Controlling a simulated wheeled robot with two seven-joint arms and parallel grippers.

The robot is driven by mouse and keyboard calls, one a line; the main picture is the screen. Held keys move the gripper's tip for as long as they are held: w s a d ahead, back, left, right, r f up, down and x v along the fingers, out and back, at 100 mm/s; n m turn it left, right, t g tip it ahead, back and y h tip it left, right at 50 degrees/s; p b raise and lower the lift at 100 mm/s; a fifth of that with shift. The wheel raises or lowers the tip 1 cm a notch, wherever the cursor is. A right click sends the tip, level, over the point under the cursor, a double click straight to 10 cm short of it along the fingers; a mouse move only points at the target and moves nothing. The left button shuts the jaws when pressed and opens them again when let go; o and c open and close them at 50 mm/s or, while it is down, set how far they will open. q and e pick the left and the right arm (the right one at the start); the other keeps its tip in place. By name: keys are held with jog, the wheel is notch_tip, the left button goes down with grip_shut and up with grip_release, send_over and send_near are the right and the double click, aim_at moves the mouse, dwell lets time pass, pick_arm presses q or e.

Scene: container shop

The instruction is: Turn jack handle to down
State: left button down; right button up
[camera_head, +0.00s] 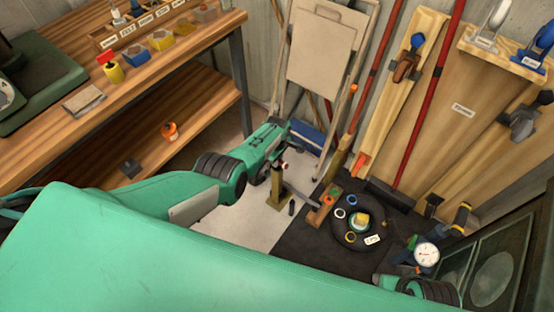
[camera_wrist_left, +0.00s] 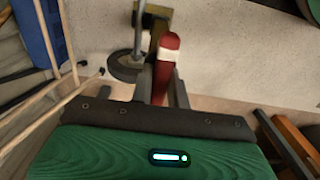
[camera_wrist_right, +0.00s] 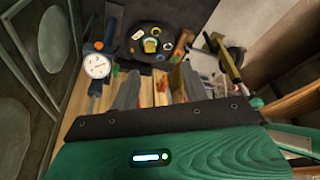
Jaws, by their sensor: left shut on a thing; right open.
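The jack (camera_head: 276,186) is a small olive-yellow post on the pale floor in the middle of the head view. It also shows at the top of the left wrist view (camera_wrist_left: 158,26). Its handle, with a red grip and a white band (camera_wrist_left: 166,55), lies between the fingers of my left gripper (camera_wrist_left: 158,88). My left gripper is shut on that handle. In the head view my left gripper (camera_head: 282,160) is at the top of the jack and hides most of the handle. My right gripper (camera_wrist_right: 152,92) is open in the right wrist view, apart from the jack.
A pressure gauge (camera_head: 426,254) stands at the lower right. A round black tray (camera_head: 345,232) with rings and a small block lies on a dark mat right of the jack. A wooden workbench (camera_head: 200,75) is at the left. A folded chair (camera_head: 325,50) and red-handled tools lean behind.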

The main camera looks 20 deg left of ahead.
pick_arm(q)
jog(key=c, duration=1.4)
grip_release()
jog(key=shift+o, duration=0.2)
jog(key=shift+r, duration=0.2)
notch_tip(320, 180, up, 6)
jog(key=p, duration=0.4)
notch_tip(320, 180, up, 8)
jog(key=p, duration=0.3)
jog(key=shift+f, duration=0.25)
pick_arm(e)
notch_tip(320, 180, down, 18)
jog(key=s+g, duration=0.1)
jog(key=shift+s+d+r+g, duration=0.15)
jog(key=shift+s+g, duration=0.05)
jog(key=shift+g, duration=0.2)
pick_arm(q)
jog(key=shift+f, duration=0.1)
pick_arm(e)
jog(key=shift+s, duration=0.1)
